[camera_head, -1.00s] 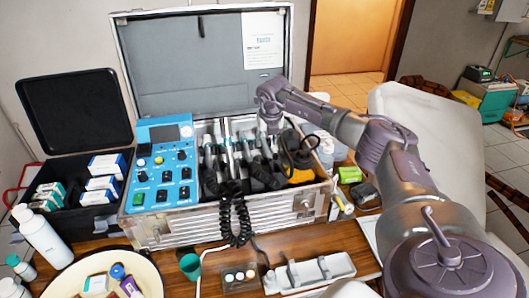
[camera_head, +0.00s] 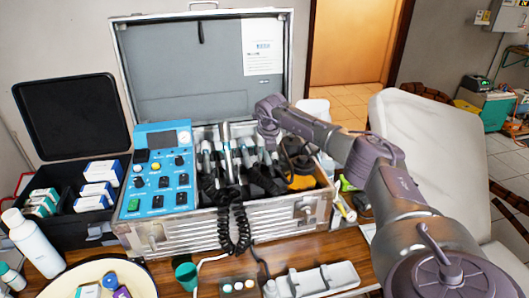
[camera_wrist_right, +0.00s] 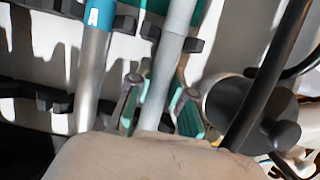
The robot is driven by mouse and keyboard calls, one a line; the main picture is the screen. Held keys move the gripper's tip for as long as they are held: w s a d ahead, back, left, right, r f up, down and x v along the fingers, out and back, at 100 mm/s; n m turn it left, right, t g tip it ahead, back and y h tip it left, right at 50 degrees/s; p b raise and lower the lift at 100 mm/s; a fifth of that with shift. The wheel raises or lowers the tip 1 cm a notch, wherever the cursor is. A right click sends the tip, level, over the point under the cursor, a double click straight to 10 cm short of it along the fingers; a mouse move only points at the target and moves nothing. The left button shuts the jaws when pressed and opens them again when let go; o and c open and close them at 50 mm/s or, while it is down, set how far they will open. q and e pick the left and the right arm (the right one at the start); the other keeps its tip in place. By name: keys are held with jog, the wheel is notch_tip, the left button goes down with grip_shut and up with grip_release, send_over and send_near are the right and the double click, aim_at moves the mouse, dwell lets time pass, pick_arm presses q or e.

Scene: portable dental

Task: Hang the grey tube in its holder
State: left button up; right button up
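In the right wrist view the grey tube (camera_wrist_right: 178,35) runs upright with a slight lean, between the two fingers of my right gripper (camera_wrist_right: 160,95). Their teal pads lie close along both sides of it, and the gripper looks shut on it. The holder (camera_wrist_right: 150,30) is a row of black prongs; the tube's upper part lies between two of them. Whether it is fully seated I cannot tell. In the head view my right gripper (camera_head: 268,140) reaches down into the case, its fingertips hidden among the instruments. My left gripper is out of view.
The open metal case (camera_head: 225,221) has a blue control panel (camera_head: 160,170) at left. A blue-marked handpiece (camera_wrist_right: 95,40) hangs left of the grey tube. A thick black cylinder (camera_wrist_right: 250,105) is close on the right. Bottles, a round tray and a white holder crowd the table's front.

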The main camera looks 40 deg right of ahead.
grip_shut()
jog(key=shift+r, duration=0.15)
jog(key=shift+r+p, duration=3)
jog(key=shift+r, duration=0.6)
jog(key=shift+r, duration=0.1)
